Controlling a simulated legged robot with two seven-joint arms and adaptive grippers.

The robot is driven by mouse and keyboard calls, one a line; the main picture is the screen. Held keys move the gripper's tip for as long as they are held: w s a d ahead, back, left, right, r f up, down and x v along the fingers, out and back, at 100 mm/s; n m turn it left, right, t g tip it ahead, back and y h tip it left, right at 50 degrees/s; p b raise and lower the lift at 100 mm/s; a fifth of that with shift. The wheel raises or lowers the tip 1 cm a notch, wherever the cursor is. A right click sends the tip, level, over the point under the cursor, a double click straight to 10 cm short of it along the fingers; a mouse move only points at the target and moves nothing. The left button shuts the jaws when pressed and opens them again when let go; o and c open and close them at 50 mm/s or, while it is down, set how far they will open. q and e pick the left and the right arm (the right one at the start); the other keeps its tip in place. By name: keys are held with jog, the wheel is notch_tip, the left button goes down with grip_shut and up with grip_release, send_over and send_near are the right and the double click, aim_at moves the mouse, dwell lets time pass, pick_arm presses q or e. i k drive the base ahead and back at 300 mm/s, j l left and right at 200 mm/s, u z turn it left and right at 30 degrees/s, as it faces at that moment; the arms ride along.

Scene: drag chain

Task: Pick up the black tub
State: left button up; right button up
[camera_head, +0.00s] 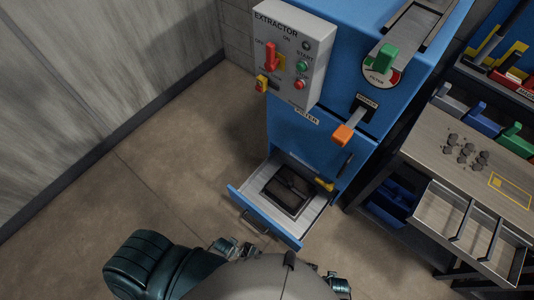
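The black tub (289,191) is a dark, square, shallow container. It sits inside the open blue-edged drawer (250,209) at the bottom of the blue extractor machine, in the middle of the view. A yellow-and-dark handle-like part (325,184) is at the drawer's right side. My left gripper (232,246) is just in front of the drawer's left front edge, apart from the tub and partly hidden by my body. My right gripper (338,287) shows only in small part at the bottom edge. The fingers of both are too small and hidden to read.
The blue extractor cabinet (300,135) rises behind the drawer, with an orange lever (343,135) sticking out. A workbench (420,155) with dark lumps and a metal open drawer (465,225) stands at right. The brown floor (160,160) at left is clear up to the grey wall.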

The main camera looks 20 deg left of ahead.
aim_at(290, 189)
jog(key=k+j+u, duration=0.15)
jog(key=k, duration=0.55)
jog(key=k+j+u, duration=0.15)
jog(key=k, duration=0.5)
